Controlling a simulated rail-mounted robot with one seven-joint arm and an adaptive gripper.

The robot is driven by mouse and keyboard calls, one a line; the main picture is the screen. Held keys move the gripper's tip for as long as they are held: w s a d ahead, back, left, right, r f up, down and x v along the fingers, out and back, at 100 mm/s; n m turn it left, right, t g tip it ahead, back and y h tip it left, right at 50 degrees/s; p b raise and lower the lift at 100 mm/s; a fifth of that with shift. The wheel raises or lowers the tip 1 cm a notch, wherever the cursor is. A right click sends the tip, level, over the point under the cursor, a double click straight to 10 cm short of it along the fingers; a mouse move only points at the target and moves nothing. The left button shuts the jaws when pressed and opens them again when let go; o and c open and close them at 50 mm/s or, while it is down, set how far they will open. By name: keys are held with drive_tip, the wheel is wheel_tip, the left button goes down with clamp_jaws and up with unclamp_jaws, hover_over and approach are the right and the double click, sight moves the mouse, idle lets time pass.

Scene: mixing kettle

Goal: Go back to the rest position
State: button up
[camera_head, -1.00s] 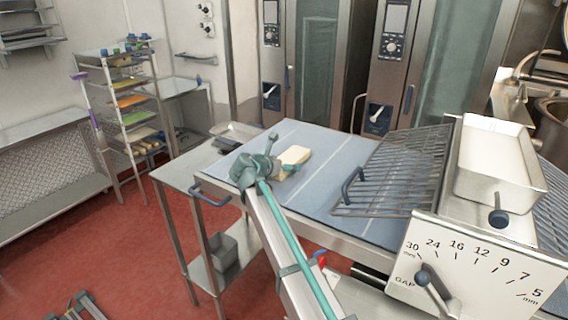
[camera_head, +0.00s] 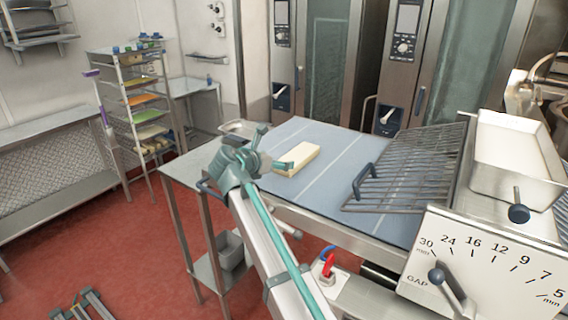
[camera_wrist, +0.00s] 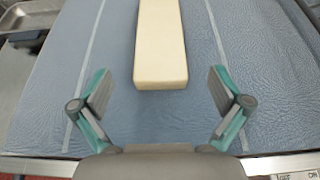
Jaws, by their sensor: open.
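My gripper (camera_wrist: 160,98) is open and empty in the wrist view, its two fingers spread wide over the blue work surface. A pale cream block (camera_wrist: 160,45) lies on the surface ahead of it, its near end roughly between the fingertips in the picture but with clear gaps to both fingers. In the head view my gripper (camera_head: 262,150) is at the left part of the blue surface (camera_head: 330,185), just left of the block (camera_head: 297,158). My arm comes up from the lower right and hides part of the table's near edge.
A wire rack (camera_head: 405,180) and a machine with a gap scale (camera_head: 480,270) and a white tray (camera_head: 515,155) stand at the right. Tall ovens (camera_head: 400,60) are behind. A shelf cart (camera_head: 135,100) is at the left. The red floor (camera_head: 110,225) is mostly open.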

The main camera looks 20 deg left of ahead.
drive_tip(key=shift+s+a+r, duration=0.15)
drive_tip(key=shift+s+r, duration=0.15)
drive_tip(key=shift+s, duration=0.35)
